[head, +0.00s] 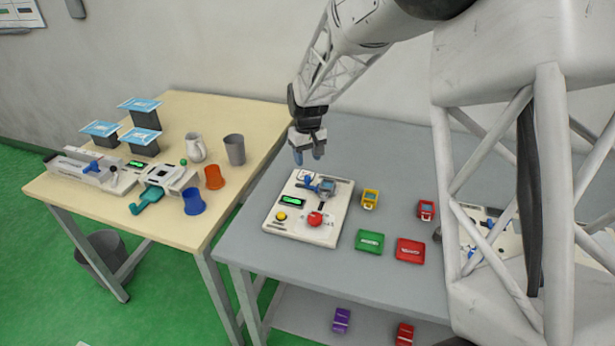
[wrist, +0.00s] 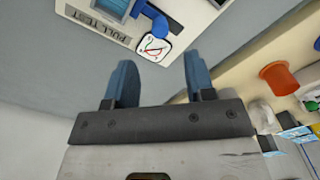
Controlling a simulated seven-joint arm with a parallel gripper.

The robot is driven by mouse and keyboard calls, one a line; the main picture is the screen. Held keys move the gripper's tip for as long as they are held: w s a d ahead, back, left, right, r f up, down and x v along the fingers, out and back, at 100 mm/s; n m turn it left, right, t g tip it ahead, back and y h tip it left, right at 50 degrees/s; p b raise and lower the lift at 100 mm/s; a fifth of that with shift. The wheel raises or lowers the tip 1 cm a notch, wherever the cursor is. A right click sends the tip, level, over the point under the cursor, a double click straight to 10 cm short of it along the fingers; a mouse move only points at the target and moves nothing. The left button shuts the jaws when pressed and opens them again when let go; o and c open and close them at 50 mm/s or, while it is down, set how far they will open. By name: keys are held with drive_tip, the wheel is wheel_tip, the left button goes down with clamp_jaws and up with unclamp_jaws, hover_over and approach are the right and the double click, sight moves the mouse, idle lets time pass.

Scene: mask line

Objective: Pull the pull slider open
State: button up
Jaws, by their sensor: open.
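A white test panel (head: 272,226) lies on the grey table, with a blue part (head: 308,179) and a small grey block (head: 327,187) near its far edge. In the wrist view, the panel's edge (wrist: 178,49) shows with a "PULL TEST" label (wrist: 108,30), a blue arm (wrist: 151,17) and a small white dial (wrist: 154,48). I cannot tell clearly which part is the pull slider or how far it stands open. My gripper (head: 308,157) is above the panel's far edge, apart from it. Its blue fingers (wrist: 160,68) are open with nothing between them.
The panel also bears a red knob (head: 315,219), a yellow button (head: 282,216) and a green display (head: 292,201). A yellow block (head: 370,199) and a green box (head: 369,241) stand close on its right. The wooden table (head: 185,225) at left holds cups and devices.

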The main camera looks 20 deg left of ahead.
sight(308, 177)
drive_tip(key=shift+f, duration=0.15)
drive_tip(key=shift+f, duration=3.75)
drive_tip(key=shift+c, duration=0.2)
clamp_jaws()
